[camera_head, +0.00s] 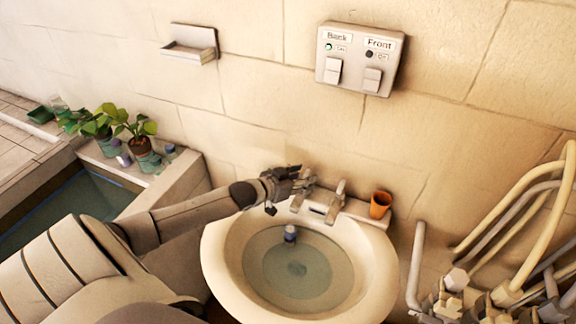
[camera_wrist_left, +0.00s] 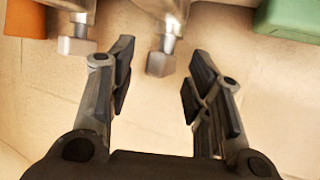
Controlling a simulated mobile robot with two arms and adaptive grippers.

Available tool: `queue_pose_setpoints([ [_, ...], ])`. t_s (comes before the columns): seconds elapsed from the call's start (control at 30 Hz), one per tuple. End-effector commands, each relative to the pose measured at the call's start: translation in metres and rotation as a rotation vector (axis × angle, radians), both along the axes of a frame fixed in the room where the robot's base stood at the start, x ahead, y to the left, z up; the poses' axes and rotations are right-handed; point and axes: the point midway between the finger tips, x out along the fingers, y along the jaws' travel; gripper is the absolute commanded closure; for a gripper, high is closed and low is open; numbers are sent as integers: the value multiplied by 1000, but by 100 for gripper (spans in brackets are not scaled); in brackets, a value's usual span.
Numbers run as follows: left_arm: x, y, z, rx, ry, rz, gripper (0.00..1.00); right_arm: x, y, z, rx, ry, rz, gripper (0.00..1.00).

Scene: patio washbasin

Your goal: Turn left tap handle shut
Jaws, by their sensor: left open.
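The left tap handle (camera_head: 299,199) is a grey metal lever at the back rim of the washbasin (camera_head: 215,250), partly covered by my left gripper. My left gripper (camera_head: 297,181) comes in from the left, just above and behind this handle. In the left wrist view the gripper (camera_wrist_left: 161,58) is open, and the end of the left tap handle (camera_wrist_left: 160,64) shows between its two fingers. I cannot tell whether they touch it. The right tap handle (camera_head: 336,203) stands to the right; in the wrist view it (camera_wrist_left: 77,46) is outside the fingers. My right gripper is not in view.
An orange cup (camera_head: 380,204) stands on the rim, right of the taps. A green block (camera_wrist_left: 292,15) is near the right finger. A switch box (camera_head: 360,59) hangs above; pipes (camera_head: 520,215) fill the right side.

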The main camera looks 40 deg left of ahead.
Motion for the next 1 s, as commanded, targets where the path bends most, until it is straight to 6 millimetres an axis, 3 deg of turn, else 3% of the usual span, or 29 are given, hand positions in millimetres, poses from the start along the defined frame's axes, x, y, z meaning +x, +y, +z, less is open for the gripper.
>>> queue_pose_setpoints([
  [0.6, -79, 12, 32, 2, 4, -4, 54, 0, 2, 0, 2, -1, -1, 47],
  [1.0, -101, 16, 43, 1, 1, -3, 54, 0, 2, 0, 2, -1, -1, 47],
])
